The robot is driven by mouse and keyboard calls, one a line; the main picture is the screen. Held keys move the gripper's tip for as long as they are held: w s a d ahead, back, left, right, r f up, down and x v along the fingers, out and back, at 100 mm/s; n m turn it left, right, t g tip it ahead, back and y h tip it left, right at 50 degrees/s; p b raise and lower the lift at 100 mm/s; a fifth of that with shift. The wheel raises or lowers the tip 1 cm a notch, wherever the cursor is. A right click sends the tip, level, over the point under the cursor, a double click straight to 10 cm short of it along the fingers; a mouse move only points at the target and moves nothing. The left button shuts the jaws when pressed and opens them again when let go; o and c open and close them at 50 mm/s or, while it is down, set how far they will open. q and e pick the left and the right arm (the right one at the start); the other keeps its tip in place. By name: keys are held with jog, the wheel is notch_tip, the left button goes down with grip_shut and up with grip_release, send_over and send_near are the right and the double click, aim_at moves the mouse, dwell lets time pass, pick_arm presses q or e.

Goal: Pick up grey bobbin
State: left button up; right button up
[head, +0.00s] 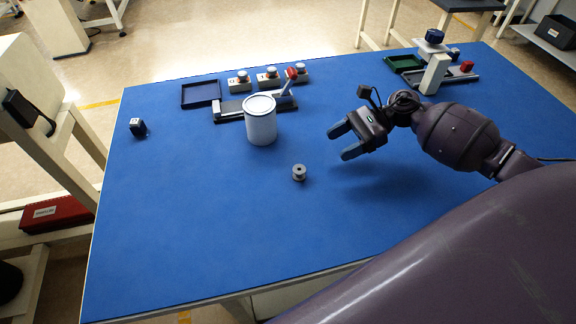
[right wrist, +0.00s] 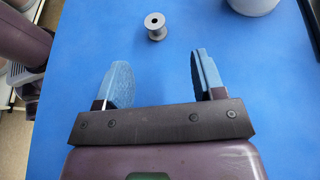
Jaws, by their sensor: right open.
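The grey bobbin (head: 299,173) stands upright on the blue table (head: 190,230), near the middle, with a dark hole in its top. My right gripper (head: 341,143) is open and empty above the table, to the right of the bobbin in the head view. In the right wrist view the bobbin (right wrist: 156,26) lies beyond the open fingertips (right wrist: 160,70), roughly in line with the gap between them and apart from both. My left gripper does not show.
A white cylindrical container (head: 260,122) stands behind and left of the bobbin. Behind it are a dark blue tray (head: 201,94) and several small button boxes (head: 268,78). A small dark block (head: 138,127) sits at left. A fixture (head: 434,75) stands at back right. The front table area is clear.

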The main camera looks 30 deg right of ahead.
aim_at(301, 168)
jog(key=x, duration=0.5)
jog(key=shift+s+f, duration=0.1)
jog(key=shift+s, duration=0.05)
jog(key=shift+s+p+x, duration=0.15)
jog(key=shift+s+x, duration=0.05)
jog(key=shift+x, duration=1.3)
jog(key=shift+s+p+x, duration=0.15)
jog(key=shift+s+x, duration=0.1)
jog(key=shift+x, duration=1.2)
jog(key=shift+w, duration=0.2)
jog(key=c, duration=1)
